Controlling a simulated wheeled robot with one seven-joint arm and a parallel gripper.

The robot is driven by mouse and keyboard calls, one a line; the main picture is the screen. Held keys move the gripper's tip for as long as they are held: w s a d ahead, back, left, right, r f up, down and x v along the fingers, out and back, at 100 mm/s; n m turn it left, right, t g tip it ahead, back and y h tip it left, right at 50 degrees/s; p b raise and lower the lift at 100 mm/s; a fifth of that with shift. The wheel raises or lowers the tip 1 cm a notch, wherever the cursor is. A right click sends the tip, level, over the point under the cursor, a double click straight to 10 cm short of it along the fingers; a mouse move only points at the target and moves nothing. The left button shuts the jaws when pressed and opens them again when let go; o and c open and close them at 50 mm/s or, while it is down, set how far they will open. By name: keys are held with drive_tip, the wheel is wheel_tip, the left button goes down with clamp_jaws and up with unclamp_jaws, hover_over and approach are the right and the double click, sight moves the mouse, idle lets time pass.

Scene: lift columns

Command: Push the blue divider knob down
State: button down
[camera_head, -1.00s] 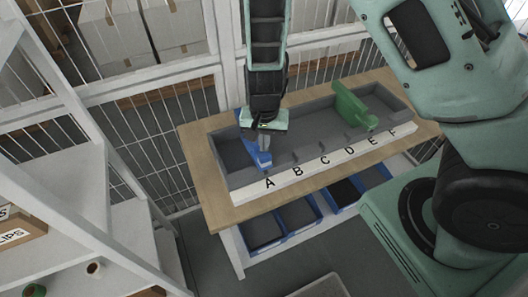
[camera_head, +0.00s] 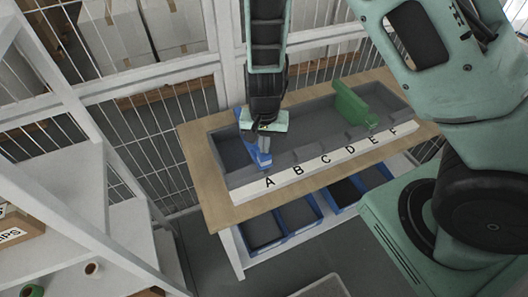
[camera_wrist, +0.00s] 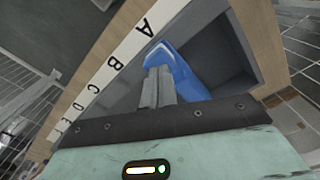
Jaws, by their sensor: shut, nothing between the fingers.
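The blue divider (camera_head: 249,150) stands across the grey tray near the letter A, at the tray's left end. In the wrist view the blue divider (camera_wrist: 185,70) shows beside and behind my fingers, its knob end toward the lettered strip. My gripper (camera_head: 264,160) points down at the divider; its fingers are shut and empty. In the wrist view my gripper (camera_wrist: 158,75) lies against or just over the blue part. I cannot tell whether they touch. The gripper hides part of the divider in both views.
A green divider (camera_head: 352,104) stands in the tray (camera_head: 226,131) near E. The white lettered strip (camera_head: 310,166) runs along the tray's front edge on a wooden table (camera_head: 200,175). Blue bins (camera_head: 262,230) sit below. A white shelf (camera_head: 115,235) stands at the left.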

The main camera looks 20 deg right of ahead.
drive_tip(key=shift+f+b, duration=0.7)
drive_tip(key=shift+f, duration=0.25)
wheel_tip(320, 180, up, 9)
drive_tip(key=p, duration=0.8)
drive_tip(key=shift+p, duration=0.3)
